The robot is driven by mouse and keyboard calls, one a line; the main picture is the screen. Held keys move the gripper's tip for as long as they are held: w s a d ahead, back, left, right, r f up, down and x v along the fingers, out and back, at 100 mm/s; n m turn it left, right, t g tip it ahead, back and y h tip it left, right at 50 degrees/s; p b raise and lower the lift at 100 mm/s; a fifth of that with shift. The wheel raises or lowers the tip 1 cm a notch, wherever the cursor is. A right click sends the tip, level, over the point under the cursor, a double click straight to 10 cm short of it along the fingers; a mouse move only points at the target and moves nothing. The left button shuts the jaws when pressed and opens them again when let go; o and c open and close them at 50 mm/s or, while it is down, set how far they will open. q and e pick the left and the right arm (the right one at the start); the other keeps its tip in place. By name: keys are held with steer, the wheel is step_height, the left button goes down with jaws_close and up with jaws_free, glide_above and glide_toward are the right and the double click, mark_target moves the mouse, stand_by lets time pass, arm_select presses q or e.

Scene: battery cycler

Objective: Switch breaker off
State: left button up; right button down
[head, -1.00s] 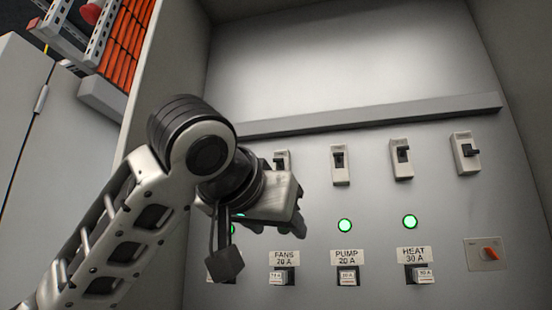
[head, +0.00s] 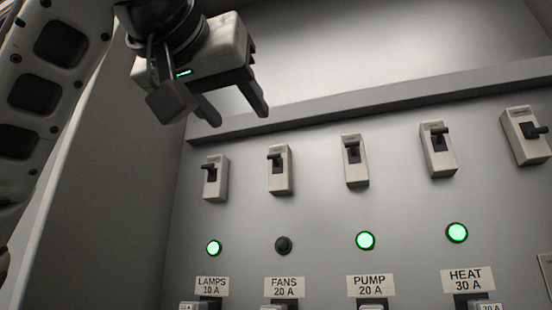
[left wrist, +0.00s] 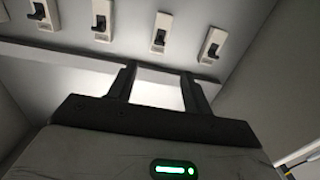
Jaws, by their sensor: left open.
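A row of white breakers with black levers is on the grey panel in the head view. Above the matching labels are the lamps breaker (head: 215,178), fans breaker (head: 280,170), pump breaker (head: 354,162) and heat breaker (head: 438,150). The fans indicator (head: 283,245) is dark; the lamps indicator (head: 214,248), pump indicator (head: 365,240) and heat indicator (head: 457,232) glow green. My left gripper (head: 235,108) is open and empty, above and left of the breakers, apart from them. In the left wrist view its fingers (left wrist: 158,88) are spread, with several breakers beyond them. My right gripper is not seen.
Another breaker (head: 526,136) is at the right end, its lever pointing right. A grey ledge (head: 330,112) runs above the row. The cabinet's side wall (head: 120,200) is at the left. Labels and small switches line the bottom edge. The space before the breakers is clear.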

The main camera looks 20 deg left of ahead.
arm_select(q)
steer(key=p, duration=0.2)
glide_toward(273, 157)
steer(key=w+p, duration=0.2)
steer(key=w, duration=0.6)
steer(key=shift+w+p, duration=0.3)
steer(key=shift+p, duration=0.1)
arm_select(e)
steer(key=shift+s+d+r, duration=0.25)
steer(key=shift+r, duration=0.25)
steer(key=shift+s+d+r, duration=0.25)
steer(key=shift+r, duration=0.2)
